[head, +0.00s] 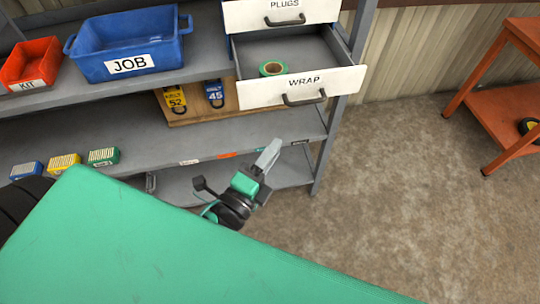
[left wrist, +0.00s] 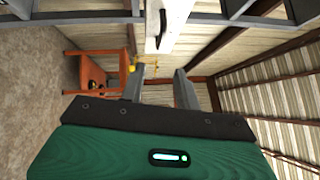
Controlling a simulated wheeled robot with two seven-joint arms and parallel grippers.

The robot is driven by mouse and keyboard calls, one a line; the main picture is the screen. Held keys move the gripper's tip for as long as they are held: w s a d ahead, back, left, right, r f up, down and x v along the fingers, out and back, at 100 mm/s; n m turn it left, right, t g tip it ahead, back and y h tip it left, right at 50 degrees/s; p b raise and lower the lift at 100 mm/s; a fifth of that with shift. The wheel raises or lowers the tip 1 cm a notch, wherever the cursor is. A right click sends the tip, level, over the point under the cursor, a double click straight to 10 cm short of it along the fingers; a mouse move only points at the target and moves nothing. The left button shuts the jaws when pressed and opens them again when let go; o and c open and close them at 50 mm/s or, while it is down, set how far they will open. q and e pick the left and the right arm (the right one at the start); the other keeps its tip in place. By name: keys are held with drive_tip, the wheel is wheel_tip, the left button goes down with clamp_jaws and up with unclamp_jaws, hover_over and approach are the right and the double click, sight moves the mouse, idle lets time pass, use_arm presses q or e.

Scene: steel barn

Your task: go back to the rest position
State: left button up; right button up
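My left gripper (head: 250,168) is in the lower middle of the head view, in front of the lower shelves and below the open WRAP drawer. In the left wrist view its two grey fingers (left wrist: 162,82) stand apart with nothing between them. It is open and empty, and I see it touching nothing. My right gripper is in neither view.
The WRAP drawer (head: 300,88) stands pulled out with a green tape roll (head: 272,68) inside. A blue JOB bin (head: 130,45) and a red KIT bin (head: 32,65) sit on the shelf. An orange cart (head: 505,100) stands right. Floor between is clear.

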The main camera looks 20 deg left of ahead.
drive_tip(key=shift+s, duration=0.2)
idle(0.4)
